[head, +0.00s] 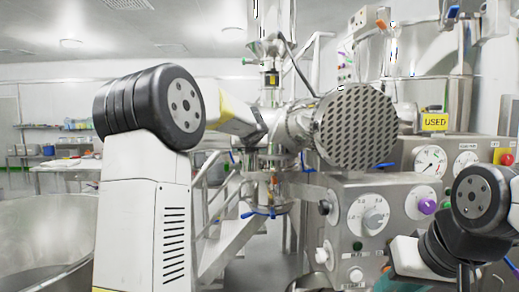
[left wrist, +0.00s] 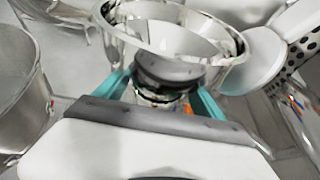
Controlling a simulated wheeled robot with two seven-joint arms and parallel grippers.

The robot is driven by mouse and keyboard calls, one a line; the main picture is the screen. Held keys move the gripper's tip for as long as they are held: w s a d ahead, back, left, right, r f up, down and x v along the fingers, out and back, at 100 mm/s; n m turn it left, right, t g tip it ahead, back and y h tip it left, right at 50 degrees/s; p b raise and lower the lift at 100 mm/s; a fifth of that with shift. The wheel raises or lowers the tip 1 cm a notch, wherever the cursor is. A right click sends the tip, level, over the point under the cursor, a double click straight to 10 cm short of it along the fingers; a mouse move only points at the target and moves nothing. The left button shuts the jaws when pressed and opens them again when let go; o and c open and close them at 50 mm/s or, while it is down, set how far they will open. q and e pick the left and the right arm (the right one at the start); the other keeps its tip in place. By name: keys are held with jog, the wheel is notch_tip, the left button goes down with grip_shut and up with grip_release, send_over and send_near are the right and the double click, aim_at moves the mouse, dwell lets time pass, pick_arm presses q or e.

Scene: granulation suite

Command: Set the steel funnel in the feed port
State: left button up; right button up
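The steel funnel (left wrist: 225,70) fills the upper middle of the left wrist view, its wide shiny bowl facing the camera. My left gripper (left wrist: 160,92) has its teal fingers on either side of the funnel's lower part and appears shut on it. A dark band lies between the fingers and hides part of the neck. In the head view my left arm reaches toward the machine, but its gripper and the funnel cannot be made out there. I cannot identify the feed port with certainty. A teal part of my right arm's end shows at the lower right, with no fingertips visible.
A machine with a round perforated plate (head: 368,125) stands ahead, above a steel control cabinet (head: 375,215) with dials. Metal stairs (head: 228,240) rise behind. A large steel vessel (head: 45,235) stands at left. A yellow USED sign (head: 434,121) is at right.

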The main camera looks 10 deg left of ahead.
pick_arm(q)
jog(key=shift+s+r, duration=0.1)
jog(key=shift+r, duration=0.15)
jog(key=s+d+r+m+t+h, duration=0.2)
jog(key=s+d+r+m, duration=0.2)
jog(key=s+m, duration=0.35)
jog(key=s+d+r+m+t+h, duration=0.1)
jog(key=s+d+r+m+h, duration=0.1)
jog(key=s+d+r+m, duration=0.5)
jog(key=s+d+f+m+g+h, duration=0.2)
jog(key=s+f+m+h, duration=0.2)
jog(key=s+f+m, duration=0.4)
jog(key=s+a+f+m+g+y, duration=0.1)
jog(key=s+f+m+g, duration=0.3)
jog(key=s+f+m, duration=0.4)
jog(key=s+a+f+m+g+y, duration=0.1)
jog(key=s+a+f+m+g, duration=0.3)
jog(key=s+f+m, duration=0.5)
jog(key=s+f, duration=0.3)
jog(key=s, duration=0.1)
jog(key=shift+s+f, duration=0.25)
jog(key=shift+s, duration=0.05)
